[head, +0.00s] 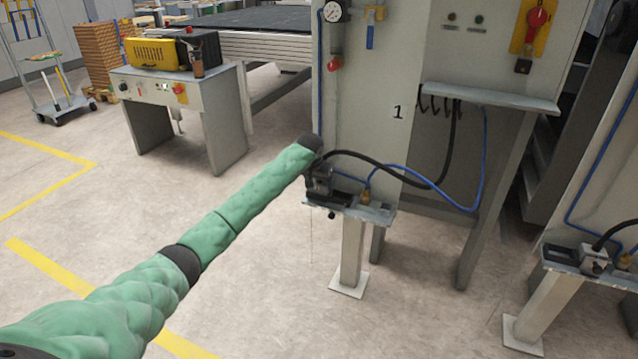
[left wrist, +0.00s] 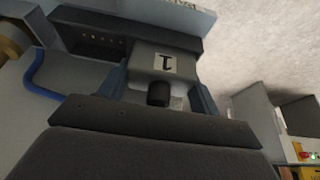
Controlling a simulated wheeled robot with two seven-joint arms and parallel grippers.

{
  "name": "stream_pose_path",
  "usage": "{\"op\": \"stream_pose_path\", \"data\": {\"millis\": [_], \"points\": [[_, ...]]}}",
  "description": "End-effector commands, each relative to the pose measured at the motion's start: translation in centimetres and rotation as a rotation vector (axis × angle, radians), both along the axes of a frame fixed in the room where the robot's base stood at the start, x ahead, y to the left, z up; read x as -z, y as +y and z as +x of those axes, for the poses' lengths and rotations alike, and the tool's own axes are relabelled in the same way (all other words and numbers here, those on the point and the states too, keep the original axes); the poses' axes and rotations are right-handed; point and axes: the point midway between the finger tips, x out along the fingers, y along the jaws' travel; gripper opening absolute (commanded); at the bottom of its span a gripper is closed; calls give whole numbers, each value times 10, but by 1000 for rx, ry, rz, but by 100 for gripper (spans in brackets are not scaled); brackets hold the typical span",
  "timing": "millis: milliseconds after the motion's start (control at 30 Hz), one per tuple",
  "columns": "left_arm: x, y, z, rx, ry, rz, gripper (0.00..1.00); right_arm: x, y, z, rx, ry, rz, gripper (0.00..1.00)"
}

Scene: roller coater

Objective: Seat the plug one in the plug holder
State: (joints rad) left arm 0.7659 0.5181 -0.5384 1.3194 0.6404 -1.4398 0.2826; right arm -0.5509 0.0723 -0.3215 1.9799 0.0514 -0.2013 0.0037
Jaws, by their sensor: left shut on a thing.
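Plug one is a grey block with a white label reading 1 (left wrist: 163,66) in the left wrist view. My left gripper (left wrist: 158,92) is shut on it, a finger on each side. In the head view my left gripper (head: 319,170) is at the small stand beside the cabinet marked 1. The plug is small and mostly hidden there. The plug holder (left wrist: 88,40) is a dark block with a row of small contacts, directly beyond the plug. It sits on the stand (head: 368,212). I cannot tell whether the plug is fully in it. My right gripper is not in view.
A black cable (head: 385,171) and a blue hose (head: 436,198) run from the stand to the cabinet (head: 372,110). A second stand (head: 556,300) with a similar plug is at the right. A control desk (head: 180,105) stands back left.

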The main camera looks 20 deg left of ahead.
Motion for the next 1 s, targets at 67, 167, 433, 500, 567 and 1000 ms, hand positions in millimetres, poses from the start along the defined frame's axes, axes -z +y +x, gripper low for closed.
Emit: {"op": "stream_pose_path", "data": {"millis": [67, 167, 433, 500, 567, 1000], "points": [[-1, 0, 0, 0, -1, 0, 32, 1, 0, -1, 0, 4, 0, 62], [0, 0, 0, 0, -1, 0, 32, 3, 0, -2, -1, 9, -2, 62], [1, 0, 0, 0, 0, 0, 85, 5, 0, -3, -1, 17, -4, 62], [1, 0, 0, 0, 0, 0, 85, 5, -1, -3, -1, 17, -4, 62], [1, 0, 0, 0, 0, 0, 85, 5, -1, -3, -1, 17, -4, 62], [-19, 0, -6, 0, -2, -1, 85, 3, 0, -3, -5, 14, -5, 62]]}}
